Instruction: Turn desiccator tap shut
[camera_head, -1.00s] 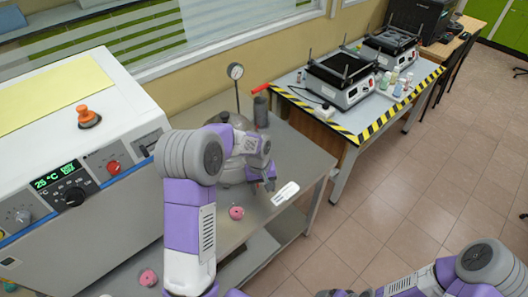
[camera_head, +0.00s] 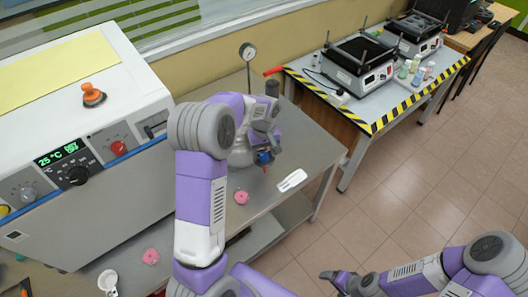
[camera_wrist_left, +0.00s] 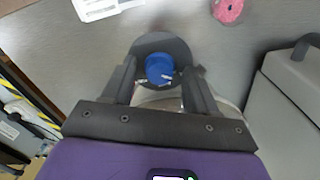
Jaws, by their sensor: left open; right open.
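The desiccator (camera_head: 240,155) stands on the grey bench, mostly hidden behind my left arm in the head view. In the left wrist view the round blue tap (camera_wrist_left: 159,68) sits on a dark grey round part, between the two fingers of my left gripper (camera_wrist_left: 162,80). The fingers are apart, one on each side of the tap; I cannot tell whether either touches it. My right gripper (camera_head: 337,279) is open and empty at the bottom, over the floor and away from the bench.
A large white oven (camera_head: 85,130) stands at left. A pressure gauge (camera_head: 248,52) rises behind the desiccator. A white flat item (camera_head: 292,180) and pink pieces (camera_head: 241,197) lie on the bench. A table with hazard-striped edges (camera_head: 350,122) holds hot plates and bottles at the back right.

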